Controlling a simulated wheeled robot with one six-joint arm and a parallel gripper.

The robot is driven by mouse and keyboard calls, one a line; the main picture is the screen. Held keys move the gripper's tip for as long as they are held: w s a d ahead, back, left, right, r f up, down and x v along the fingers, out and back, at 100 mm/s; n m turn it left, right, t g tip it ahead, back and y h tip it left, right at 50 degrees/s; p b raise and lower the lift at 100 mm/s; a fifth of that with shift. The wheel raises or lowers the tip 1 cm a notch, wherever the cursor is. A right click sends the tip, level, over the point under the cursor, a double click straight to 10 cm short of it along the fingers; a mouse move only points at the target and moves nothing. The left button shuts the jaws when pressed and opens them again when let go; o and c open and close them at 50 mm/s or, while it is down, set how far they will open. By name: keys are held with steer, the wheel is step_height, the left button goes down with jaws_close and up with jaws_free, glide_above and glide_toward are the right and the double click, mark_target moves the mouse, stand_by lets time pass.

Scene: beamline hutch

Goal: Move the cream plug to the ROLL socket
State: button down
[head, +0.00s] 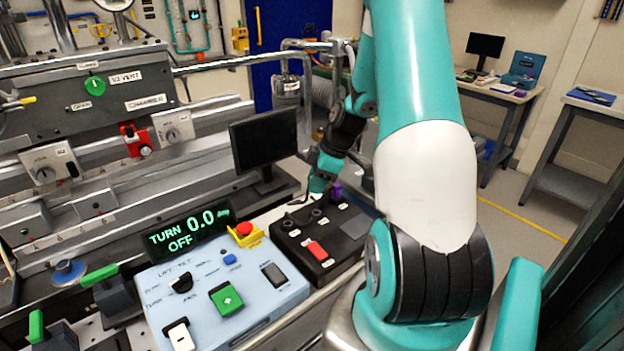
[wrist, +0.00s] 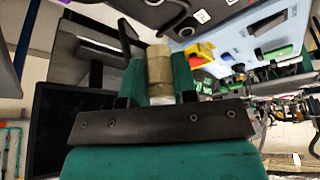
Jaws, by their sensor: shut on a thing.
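My gripper (wrist: 158,78) is shut on the cream plug (wrist: 158,66), a tan cylinder held between the two teal fingers in the wrist view. In the head view my gripper (head: 319,186) is at the back of the black socket box (head: 345,243), close to a purple plug (head: 336,190). The cream plug cannot be made out there. The box has dark round sockets, small white labels and a red switch (head: 317,251). The labels are too small to read, so I cannot tell which socket is ROLL.
A pale blue control panel (head: 196,311) with a green button and red emergency stop (head: 244,229) stands left of the box. A green-lit display (head: 188,233) and dark monitor (head: 264,146) stand behind it. Open floor lies to the right.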

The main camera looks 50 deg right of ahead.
mark_target(312, 212)
steer(key=shift+f+b, duration=1.95)
steer(key=shift+f, duration=1)
steer(key=shift+s+f+b, duration=0.1)
steer(key=shift+f+b, duration=0.35)
steer(key=shift+f, duration=0.1)
steer(key=c, duration=0.8)
jaws_free()
steer(key=shift+d+r, duration=0.1)
steer(key=shift+r, duration=0.05)
steer(key=v, duration=1.7)
steer(key=shift+s+r, duration=0.1)
